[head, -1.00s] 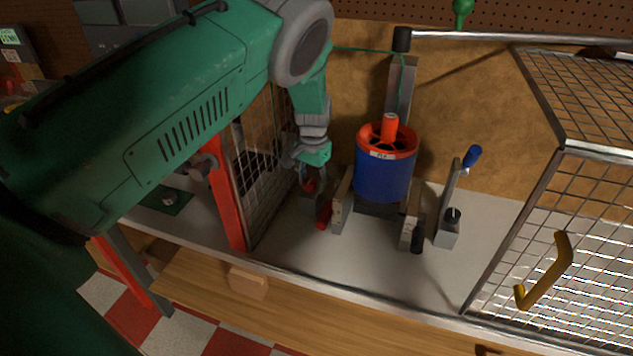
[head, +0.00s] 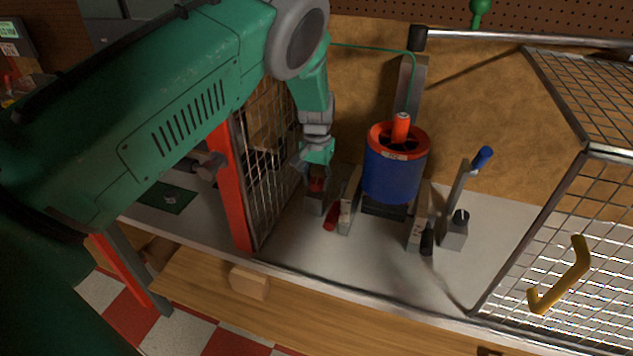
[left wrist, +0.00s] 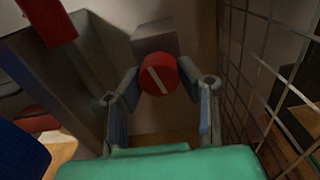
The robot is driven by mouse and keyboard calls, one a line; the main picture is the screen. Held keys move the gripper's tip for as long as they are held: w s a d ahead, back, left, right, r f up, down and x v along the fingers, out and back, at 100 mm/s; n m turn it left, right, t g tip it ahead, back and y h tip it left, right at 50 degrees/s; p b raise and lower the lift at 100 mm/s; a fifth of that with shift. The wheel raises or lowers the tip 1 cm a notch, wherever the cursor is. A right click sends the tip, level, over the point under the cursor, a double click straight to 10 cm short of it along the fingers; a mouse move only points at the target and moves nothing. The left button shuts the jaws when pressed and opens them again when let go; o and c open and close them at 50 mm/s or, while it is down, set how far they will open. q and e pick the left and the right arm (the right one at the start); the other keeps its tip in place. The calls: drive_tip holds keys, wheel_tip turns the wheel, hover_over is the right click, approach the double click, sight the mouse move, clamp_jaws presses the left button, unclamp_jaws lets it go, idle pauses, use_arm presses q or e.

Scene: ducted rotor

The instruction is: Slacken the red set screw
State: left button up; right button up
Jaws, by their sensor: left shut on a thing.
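The red set screw (left wrist: 159,74) is a round red head with a pale slot, tilted in the left wrist view. It sits on the front of a grey block (left wrist: 154,39). My left gripper (head: 316,178) points down at this block, left of the blue rotor duct (head: 394,176) with its red rim. In the left wrist view its two fingers lie on either side of the screw head, shut on it. In the head view the gripper partly hides the screw. My right gripper is in neither view.
A mesh panel with a red post (head: 231,190) stands close left of the gripper. A red handle (head: 331,217) lies between the block and the duct's stand. A blue-tipped lever (head: 482,158) and a mesh guard with a yellow handle (head: 562,282) are at right.

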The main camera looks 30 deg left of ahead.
use_arm(q)
drive_tip(key=n, duration=0.3)
drive_tip(key=shift+s+d+f+n+b, duration=0.2)
drive_tip(key=shift+f+n+b, duration=0.1)
drive_tip(key=shift+n, duration=0.1)
drive_tip(key=n, duration=0.3)
drive_tip(key=shift+a+n, duration=0.2)
drive_tip(key=shift+n, duration=0.1)
drive_tip(key=n, duration=0.2)
drive_tip(key=shift+d+n, duration=0.1)
drive_tip(key=shift+n, duration=0.2)
drive_tip(key=shift+r+n+b, duration=0.1)
drive_tip(key=shift+n+b, duration=0.25)
drive_tip(key=shift+n, duration=2.25)
drive_tip(key=o, duration=1.1)
drive_tip(key=shift+w, duration=0.1)
drive_tip(key=shift+o, duration=0.2)
drive_tip(key=shift+w, duration=0.1)
